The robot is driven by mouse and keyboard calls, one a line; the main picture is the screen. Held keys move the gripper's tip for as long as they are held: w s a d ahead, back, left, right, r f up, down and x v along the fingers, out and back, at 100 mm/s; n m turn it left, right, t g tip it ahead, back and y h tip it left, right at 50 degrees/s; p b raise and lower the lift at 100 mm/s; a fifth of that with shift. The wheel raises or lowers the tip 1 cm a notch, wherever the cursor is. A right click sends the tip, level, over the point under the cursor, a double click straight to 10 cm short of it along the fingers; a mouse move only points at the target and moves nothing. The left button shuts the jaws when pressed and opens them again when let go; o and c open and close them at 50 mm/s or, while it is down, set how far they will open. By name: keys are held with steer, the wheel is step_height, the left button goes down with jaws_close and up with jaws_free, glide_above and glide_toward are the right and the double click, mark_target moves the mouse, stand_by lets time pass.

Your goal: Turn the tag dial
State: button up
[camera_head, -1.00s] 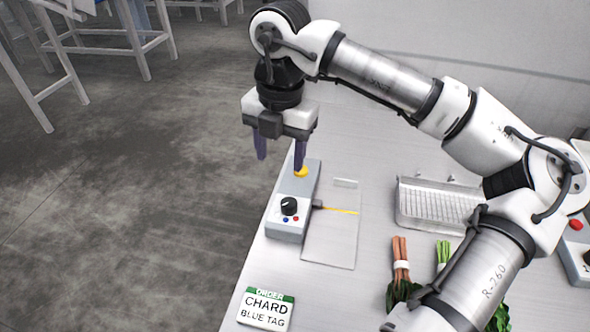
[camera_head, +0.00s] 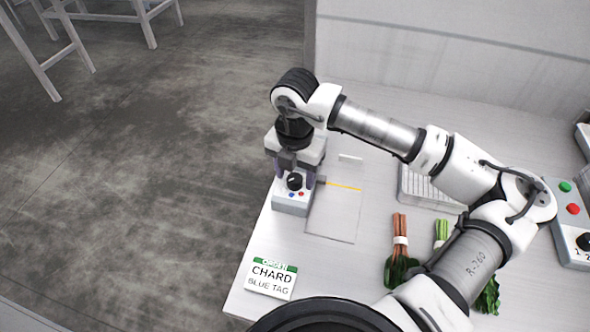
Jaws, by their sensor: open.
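The tag dial is a black round knob (camera_head: 294,181) on the top of a grey box (camera_head: 290,208) at the table's left edge. Below the knob the box has a blue and a red dot. My gripper (camera_head: 295,183) is open above the box, with one dark finger on each side of the knob. I cannot tell whether the fingers touch the knob. The order card (camera_head: 271,278) stands at the front left and reads "ORDER CHARD BLUE TAG". The back part of the box is hidden behind my gripper.
A clear plate (camera_head: 333,213) with a yellow strip lies right of the box. Two bunches of greens, one with reddish stalks (camera_head: 400,228) and one with green stalks (camera_head: 441,232), lie partly behind my arm. A wire tray (camera_head: 425,190) and a button panel (camera_head: 568,215) stand farther right.

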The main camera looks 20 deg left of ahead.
steer(key=shift+f, duration=0.15)
steer(key=shift+c, duration=0.4)
steer(key=c, duration=0.9)
